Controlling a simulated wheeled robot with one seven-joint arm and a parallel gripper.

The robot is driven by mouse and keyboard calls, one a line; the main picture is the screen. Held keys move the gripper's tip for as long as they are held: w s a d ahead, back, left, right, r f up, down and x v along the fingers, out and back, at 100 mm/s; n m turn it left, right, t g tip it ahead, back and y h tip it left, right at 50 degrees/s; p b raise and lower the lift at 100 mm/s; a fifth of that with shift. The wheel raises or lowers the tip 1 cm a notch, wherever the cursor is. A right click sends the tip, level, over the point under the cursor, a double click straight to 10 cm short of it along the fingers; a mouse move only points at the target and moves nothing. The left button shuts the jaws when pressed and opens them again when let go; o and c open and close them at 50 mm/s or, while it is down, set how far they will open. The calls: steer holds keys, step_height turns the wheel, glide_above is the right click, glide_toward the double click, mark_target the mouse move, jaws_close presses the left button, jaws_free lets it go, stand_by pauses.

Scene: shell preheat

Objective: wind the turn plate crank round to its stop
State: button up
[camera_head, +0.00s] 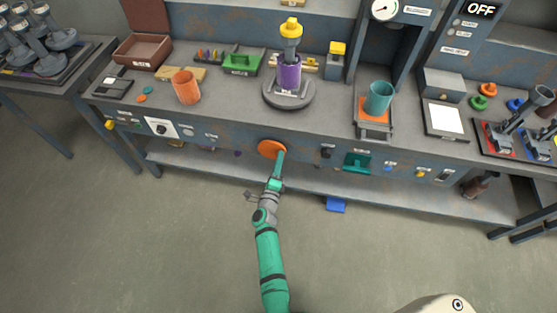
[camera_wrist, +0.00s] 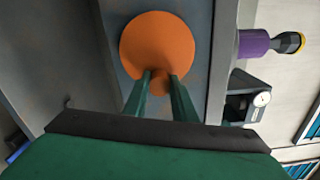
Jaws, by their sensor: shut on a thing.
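The turn plate crank shows as an orange disc (camera_head: 271,148) on the front face of the bench, below the purple and yellow piece. In the wrist view the orange disc (camera_wrist: 157,50) fills the upper middle, with a small orange knob (camera_wrist: 160,83) at its lower edge. My gripper (camera_head: 279,155) reaches up to the disc from below. In the wrist view the green fingers of my gripper (camera_wrist: 161,78) are shut on the knob, one on each side. The fingers partly hide the knob.
Above the disc, a purple cylinder with a yellow top (camera_head: 289,75) stands on a round grey base (camera_head: 288,95). A teal handle (camera_head: 357,162) is on the bench front to the right. A blue object (camera_head: 335,204) lies low under the bench. The floor in front is clear.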

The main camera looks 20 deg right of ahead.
steer(key=shift+f, duration=0.15)
stand_by(0.4)
steer(key=o, duration=1)
steer(key=shift+o, duration=0.2)
steer(key=v, duration=1.1)
steer(key=shift+w, duration=0.1)
steer(key=s+a+r+n+t+y, duration=0.1)
steer(key=s+a+r+n+y, duration=0.15)
steer(key=s+a+n, duration=0.35)
steer(key=s+a+r+n+y, duration=0.1)
steer(key=s+r+n+y, duration=0.2)
steer(key=s, duration=0.5)
steer(key=s+a+r+n+t+y, duration=0.1)
steer(key=s+a+r+n, duration=0.1)
steer(key=s+a+n, duration=0.35)
steer(key=s+a+r+n+y, duration=0.1)
steer(key=s+a+r+n, duration=0.1)
steer(key=s+r+n, duration=0.4)
steer(key=s+a+r+n+g+y, duration=0.1)
steer(key=s+a+r+n+y, duration=0.1)
steer(key=s+r+n, duration=0.5)
steer(key=shift+s+a+g, duration=0.3)
steer(key=shift+s, duration=0.75)
